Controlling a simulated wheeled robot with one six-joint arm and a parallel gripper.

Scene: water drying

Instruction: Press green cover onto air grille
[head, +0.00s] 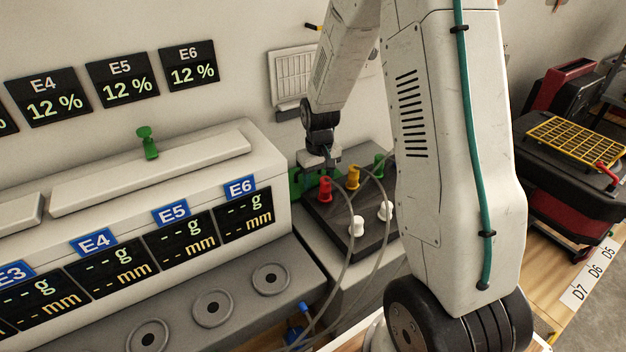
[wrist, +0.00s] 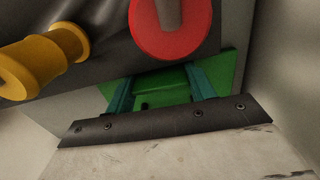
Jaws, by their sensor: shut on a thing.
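The green cover (wrist: 220,68) shows in the wrist view as a flat green plate, and my gripper (wrist: 158,88) is shut on it between two teal fingers. In the head view my gripper (head: 322,165) is low behind the red plug, and a bit of the green cover (head: 296,182) shows to its left. Most of the cover is hidden there. A white louvred air grille (head: 292,72) is on the wall, above and left of my gripper. The cover is apart from this grille. I cannot tell whether the cover touches the dark block.
A dark block (head: 345,232) carries a red plug (head: 325,188), a yellow plug (head: 352,177), a green plug (head: 379,165) and white knobs, with grey hoses nearby. The white cabinet (head: 200,165) with displays stands left. A yellow grid tray (head: 575,138) lies right.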

